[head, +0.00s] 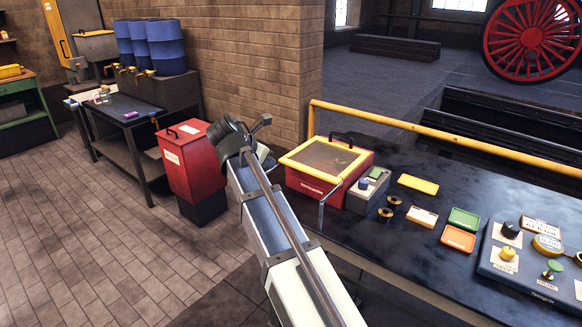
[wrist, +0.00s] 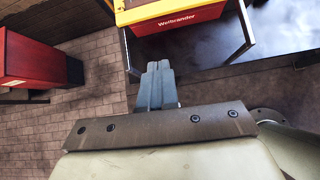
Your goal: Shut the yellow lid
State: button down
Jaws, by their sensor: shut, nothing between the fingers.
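A red box (head: 312,186) with a yellow-framed lid (head: 332,181) stands at the left end of the dark workbench. The lid looks flat on the box, with a brownish panel inside its frame and a black handle at the back. I cannot tell whether it is fully down. In the wrist view, the red box front (wrist: 178,22) and a strip of yellow edge (wrist: 150,11) show at the top. My gripper (wrist: 157,68) is shut and empty, apart from the box and on its near side. In the head view, the fingertips are not clearly visible.
A red bin (head: 188,165) stands on the floor left of my arm. A yellow rail (head: 430,133) runs behind the bench. A grey block (head: 367,192), small trays (head: 458,237) and a board of knobs (head: 530,262) lie right of the box. Brick floor is clear at left.

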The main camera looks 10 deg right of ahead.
aim_at(303, 163)
jog(key=shift+d+f+n, duration=0.1)
jog(key=shift+n, duration=0.2)
jog(key=w+d+r+x, duration=0.1)
jog(key=r+x, duration=0.1)
jog(key=x, duration=1)
jog(key=shift+w+d+f, duration=0.25)
jog(key=shift+w+d, duration=0.15)
jog(key=shift+w+d, duration=1.5)
jog(key=shift+w, duration=0.05)
